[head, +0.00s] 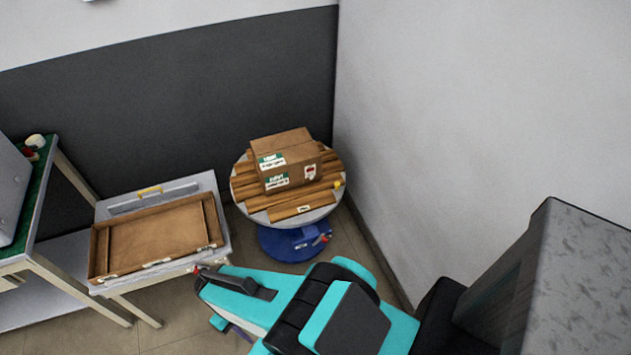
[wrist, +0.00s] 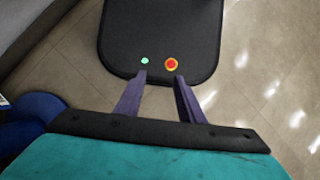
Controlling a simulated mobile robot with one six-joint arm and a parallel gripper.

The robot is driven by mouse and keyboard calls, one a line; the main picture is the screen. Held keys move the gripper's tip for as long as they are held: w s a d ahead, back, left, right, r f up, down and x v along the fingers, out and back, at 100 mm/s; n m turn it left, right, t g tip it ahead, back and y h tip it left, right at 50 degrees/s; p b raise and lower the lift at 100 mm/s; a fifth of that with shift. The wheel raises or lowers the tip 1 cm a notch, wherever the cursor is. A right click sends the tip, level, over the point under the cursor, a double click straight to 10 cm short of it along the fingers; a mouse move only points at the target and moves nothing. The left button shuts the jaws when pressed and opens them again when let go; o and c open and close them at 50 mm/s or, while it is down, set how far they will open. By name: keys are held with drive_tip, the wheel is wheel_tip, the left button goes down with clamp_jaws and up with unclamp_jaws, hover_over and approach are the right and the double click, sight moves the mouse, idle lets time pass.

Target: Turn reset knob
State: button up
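In the head view, a blue canister pump body (head: 287,243) stands on the floor under a round grey top. A small red part (head: 321,239) shows at its right front side; it is too small to tell whether it is the reset knob. My gripper points down, in front of the pump, and its fingers are mostly hidden in the head view. In the wrist view my gripper (wrist: 161,78) is open and empty, its two dark purple fingers apart above the floor. A rounded blue shape (wrist: 32,112) at the left edge there looks like the pump; no knob shows on it.
A cardboard box (head: 287,161) and brown planks (head: 304,203) lie on the round top. A shallow wooden tray (head: 158,242) sits on a low table at left. Walls close the corner behind. In the wrist view, my dark base lies beyond the fingertips; tiled floor (wrist: 270,60) is clear right.

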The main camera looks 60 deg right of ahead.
drive_tip(key=w+d+f+m+t+y+b, duration=0.35)
drive_tip(key=w+d+t+y+b, duration=0.25)
drive_tip(key=w+d+b, duration=0.4)
drive_tip(key=w+d+r+m+t+b, duration=0.1)
drive_tip(key=w+d+m+t+b, duration=0.15)
drive_tip(key=d, duration=0.45)
drive_tip(key=w+d+r+m+t+b, duration=0.1)
drive_tip(key=w+d+m+t+b, duration=0.2)
drive_tip(key=d, duration=0.4)
drive_tip(key=s+d+r+m+t+h+b, duration=0.1)
drive_tip(key=d+r+t+h+b, duration=0.15)
drive_tip(key=d, duration=0.65)
drive_tip(key=s+d+r+m+t+h+b, duration=0.1)
drive_tip(key=s+d+t+h+b, duration=0.15)
drive_tip(key=d, duration=0.65)
drive_tip(key=s+d+r+m+t+h+b, duration=0.2)
drive_tip(key=s+d+r+h+b, duration=0.2)
drive_tip(key=s+d, duration=0.6)
drive_tip(key=d+r+h, duration=0.1)
drive_tip(key=d+h, duration=0.1)
drive_tip(key=d, duration=0.2)
drive_tip(key=shift+s+d+r+t, duration=0.15)
drive_tip(key=shift+s+r+t, duration=0.1)
drive_tip(key=shift+t, duration=0.1)
drive_tip(key=shift+w+f, duration=0.2)
